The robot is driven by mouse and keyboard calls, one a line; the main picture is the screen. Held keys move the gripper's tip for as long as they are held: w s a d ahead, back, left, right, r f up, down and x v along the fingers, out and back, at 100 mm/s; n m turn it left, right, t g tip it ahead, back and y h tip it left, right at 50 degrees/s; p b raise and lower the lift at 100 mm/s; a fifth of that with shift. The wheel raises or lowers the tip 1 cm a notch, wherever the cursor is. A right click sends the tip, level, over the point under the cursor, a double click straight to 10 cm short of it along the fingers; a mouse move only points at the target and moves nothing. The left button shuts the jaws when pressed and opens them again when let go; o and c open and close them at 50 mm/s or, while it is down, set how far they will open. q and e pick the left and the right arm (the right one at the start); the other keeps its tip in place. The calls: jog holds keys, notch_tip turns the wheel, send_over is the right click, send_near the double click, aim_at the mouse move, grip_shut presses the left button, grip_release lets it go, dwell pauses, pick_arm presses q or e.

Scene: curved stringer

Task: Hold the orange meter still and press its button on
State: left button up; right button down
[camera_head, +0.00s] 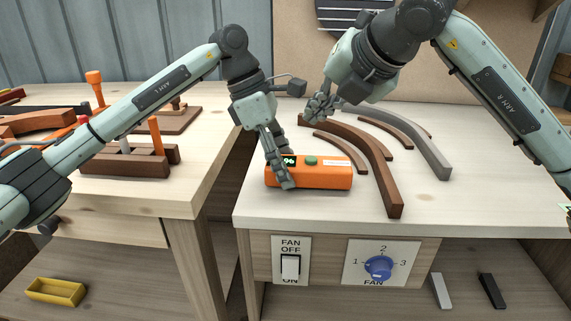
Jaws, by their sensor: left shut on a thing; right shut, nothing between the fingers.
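The orange meter (325,177) lies near the front left of the right-hand table. It has a green button (311,160) on top, a small dark display (289,160) with green marks at its left, and a pale label at its right. My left gripper (283,175) is shut on the meter's left end, with a finger down its front face. My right gripper (318,112) is shut and empty, above and behind the meter, apart from it. Whether the button is pressed cannot be told.
Curved brown (375,165) and grey (430,155) stringers lie right of and behind the meter. A fan switch (290,266) and blue fan knob (378,267) are on the table front. A gap separates the left bench (190,190), which holds orange-handled clamps.

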pick_arm(q)
jog(key=o, duration=2)
jog(key=shift+v, duration=2.5)
jog(key=shift+r, duration=0.1)
jog(key=v, duration=1.1)
jog(key=shift+a+r, duration=0.25)
jog(key=shift+r, duration=0.1)
